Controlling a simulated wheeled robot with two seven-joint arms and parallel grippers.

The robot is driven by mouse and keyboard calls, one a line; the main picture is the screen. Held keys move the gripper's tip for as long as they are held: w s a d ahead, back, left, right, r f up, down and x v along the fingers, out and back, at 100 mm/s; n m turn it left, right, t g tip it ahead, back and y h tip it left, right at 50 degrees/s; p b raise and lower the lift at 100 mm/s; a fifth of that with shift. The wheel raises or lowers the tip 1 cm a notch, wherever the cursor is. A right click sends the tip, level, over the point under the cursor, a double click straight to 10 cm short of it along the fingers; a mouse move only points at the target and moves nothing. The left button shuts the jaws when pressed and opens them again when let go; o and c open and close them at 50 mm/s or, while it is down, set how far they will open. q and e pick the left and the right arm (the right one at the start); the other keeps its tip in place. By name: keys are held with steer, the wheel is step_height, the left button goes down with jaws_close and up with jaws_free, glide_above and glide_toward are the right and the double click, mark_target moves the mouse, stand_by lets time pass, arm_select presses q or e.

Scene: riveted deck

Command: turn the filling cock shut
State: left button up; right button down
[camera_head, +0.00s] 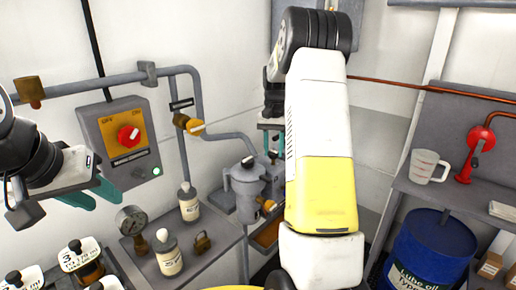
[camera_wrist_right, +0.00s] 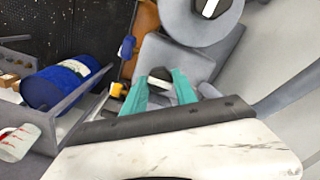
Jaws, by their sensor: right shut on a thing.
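I cannot tell for certain which fitting is the filling cock. My right gripper (camera_head: 271,135) is over the tank's right side, partly behind my arm. In the wrist view the right gripper (camera_wrist_right: 160,88) is shut on a black knob with a white mark (camera_wrist_right: 158,77).
A switch box (camera_head: 118,140) with a red knob is on the wall. A gauge (camera_head: 131,220), bottles (camera_head: 188,203) and a padlock (camera_head: 202,243) stand on the left shelf. A measuring jug (camera_head: 427,166), red horn (camera_head: 473,155) and blue drum (camera_head: 430,250) are at right.

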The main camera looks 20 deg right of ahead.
mark_target(273, 151)
stand_by(0.5)
steer(key=c, duration=1)
jaws_free()
steer(key=shift+o, duration=0.2)
step_height(273, 151, up, 8)
steer(key=shift+f, duration=0.15)
